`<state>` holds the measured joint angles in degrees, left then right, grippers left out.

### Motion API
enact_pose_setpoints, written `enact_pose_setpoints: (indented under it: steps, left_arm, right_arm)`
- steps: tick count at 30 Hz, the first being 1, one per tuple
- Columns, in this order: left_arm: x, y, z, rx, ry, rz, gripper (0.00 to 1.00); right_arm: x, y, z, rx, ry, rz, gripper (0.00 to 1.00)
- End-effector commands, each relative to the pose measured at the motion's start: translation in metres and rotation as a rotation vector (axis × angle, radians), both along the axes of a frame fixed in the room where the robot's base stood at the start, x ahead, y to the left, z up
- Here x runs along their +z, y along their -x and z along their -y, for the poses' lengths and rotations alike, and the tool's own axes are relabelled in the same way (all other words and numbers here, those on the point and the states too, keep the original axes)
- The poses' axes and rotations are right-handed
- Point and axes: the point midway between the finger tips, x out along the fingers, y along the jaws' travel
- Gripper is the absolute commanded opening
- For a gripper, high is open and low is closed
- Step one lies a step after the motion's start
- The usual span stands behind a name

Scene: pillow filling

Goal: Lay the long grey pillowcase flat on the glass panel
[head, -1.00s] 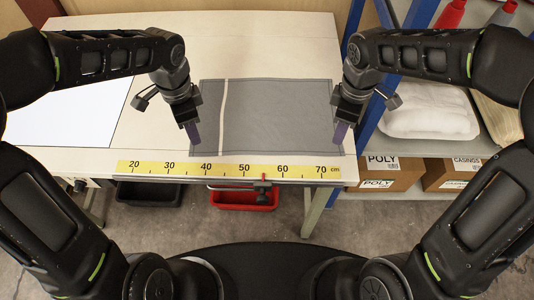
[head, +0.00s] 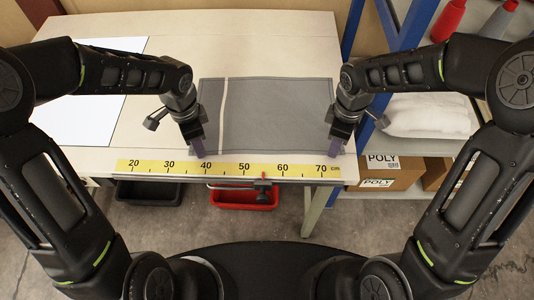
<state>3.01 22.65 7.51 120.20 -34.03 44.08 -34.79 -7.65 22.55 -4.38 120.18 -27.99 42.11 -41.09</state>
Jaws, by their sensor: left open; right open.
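The long grey pillowcase (head: 275,115) lies flat on the table, with a pale stripe running across it near its left end. The glass panel (head: 90,118) is a bright white sheet at the left of the table, partly hidden by my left arm; bare table lies between it and the pillowcase. My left gripper (head: 201,150) is open, pointing down at the near left corner of the pillowcase. My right gripper (head: 337,148) is open at the near right corner. The grippers hide both corners, and I cannot tell whether fingers touch the cloth.
A yellow ruler (head: 228,169) runs along the table's (head: 265,28) front edge. A black bin (head: 149,193) and a red bin (head: 243,198) hang below. At the right, a blue-framed shelf holds a white pillow (head: 428,115) and cardboard boxes (head: 392,172). The far table strip is clear.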

Motion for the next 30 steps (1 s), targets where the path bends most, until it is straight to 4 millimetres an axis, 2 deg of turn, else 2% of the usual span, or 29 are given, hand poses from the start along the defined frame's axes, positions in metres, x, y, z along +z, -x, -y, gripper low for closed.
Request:
enact_pose_setpoints:
  steps: [30]
  left_arm:
    - [-0.0010,0.0007,-0.0004,0.000,0.000,-0.002,0.00]
  right_arm:
    - [-0.0010,0.0009,0.0004,0.000,0.001,-0.003,0.00]
